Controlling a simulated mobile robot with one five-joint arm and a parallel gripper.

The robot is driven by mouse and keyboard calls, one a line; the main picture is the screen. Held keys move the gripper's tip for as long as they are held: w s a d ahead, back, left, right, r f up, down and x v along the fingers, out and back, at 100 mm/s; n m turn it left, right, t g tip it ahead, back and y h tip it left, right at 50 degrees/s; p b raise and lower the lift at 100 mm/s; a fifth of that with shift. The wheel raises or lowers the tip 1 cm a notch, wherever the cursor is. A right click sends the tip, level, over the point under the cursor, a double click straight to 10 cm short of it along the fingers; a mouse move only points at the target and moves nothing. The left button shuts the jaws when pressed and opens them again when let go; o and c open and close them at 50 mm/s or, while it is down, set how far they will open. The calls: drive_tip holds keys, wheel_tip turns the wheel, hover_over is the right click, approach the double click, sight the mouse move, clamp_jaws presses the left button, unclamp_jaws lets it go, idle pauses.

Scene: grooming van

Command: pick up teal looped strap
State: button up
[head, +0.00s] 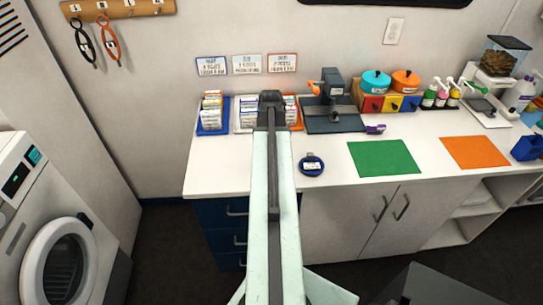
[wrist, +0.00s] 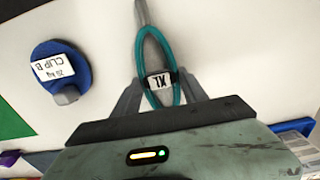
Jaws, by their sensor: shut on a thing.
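On the white counter (head: 225,170) lie a blue round clip holder (head: 312,172), a green mat (head: 383,158) and an orange mat (head: 474,152). Card trays (head: 212,130) stand left of my arm. A rail (head: 120,8) with black and orange loops hangs at upper left.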

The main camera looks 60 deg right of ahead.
wheel_tip(320, 180, up, 10)
drive_tip(key=p, duration=1)
